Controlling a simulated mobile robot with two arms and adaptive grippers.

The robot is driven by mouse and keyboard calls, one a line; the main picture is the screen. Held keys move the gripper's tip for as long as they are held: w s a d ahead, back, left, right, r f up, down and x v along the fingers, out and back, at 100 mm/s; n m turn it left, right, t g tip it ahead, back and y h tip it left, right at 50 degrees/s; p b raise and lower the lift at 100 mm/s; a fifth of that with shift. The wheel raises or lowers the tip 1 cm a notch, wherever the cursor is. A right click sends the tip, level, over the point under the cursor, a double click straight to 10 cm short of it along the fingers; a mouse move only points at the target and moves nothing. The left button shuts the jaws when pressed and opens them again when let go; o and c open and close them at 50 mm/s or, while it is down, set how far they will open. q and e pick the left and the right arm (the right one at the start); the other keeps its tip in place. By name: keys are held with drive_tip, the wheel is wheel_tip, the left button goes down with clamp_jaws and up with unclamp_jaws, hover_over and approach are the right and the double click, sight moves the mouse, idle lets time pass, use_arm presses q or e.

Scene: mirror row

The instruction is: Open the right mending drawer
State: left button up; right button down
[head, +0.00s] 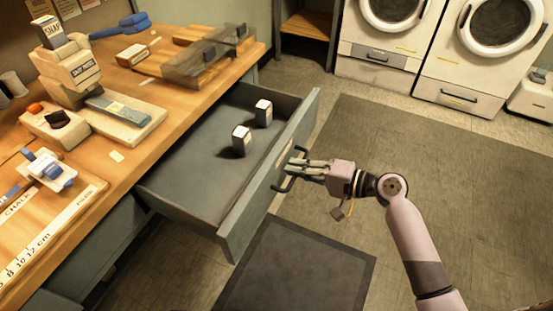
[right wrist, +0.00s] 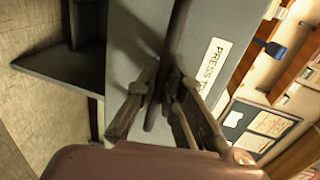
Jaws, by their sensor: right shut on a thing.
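The grey mending drawer (head: 195,186) is pulled well out from under the wooden workbench in the head view. Two small dark boxes with white tops (head: 263,113) stand inside it. My right gripper (head: 297,167) is at the drawer's front face, shut on its dark bar handle (head: 281,177). In the right wrist view the fingers (right wrist: 160,95) close around the handle bar (right wrist: 172,50), and a label (right wrist: 213,68) reading "PRESS" and partly hidden is on the front panel. My left gripper is not in view.
The workbench (head: 185,75) holds a press-like device (head: 75,70), a ruler (head: 52,236) and several small items. A dark mat (head: 298,268) lies on the floor below the drawer. White washers (head: 395,45) stand at the back right. Floor right of the drawer is clear apart from my arm.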

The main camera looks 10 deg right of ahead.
drive_tip(key=shift+f+v, duration=0.15)
drive_tip(key=shift+v, duration=0.55)
drive_tip(key=shift+f+v, duration=0.15)
drive_tip(key=shift+v, duration=0.55)
drive_tip(key=c, duration=1.7)
unclamp_jaws()
drive_tip(key=shift+d, duration=0.1)
drive_tip(key=v, duration=1.2)
drive_tip(key=shift+f, duration=0.1)
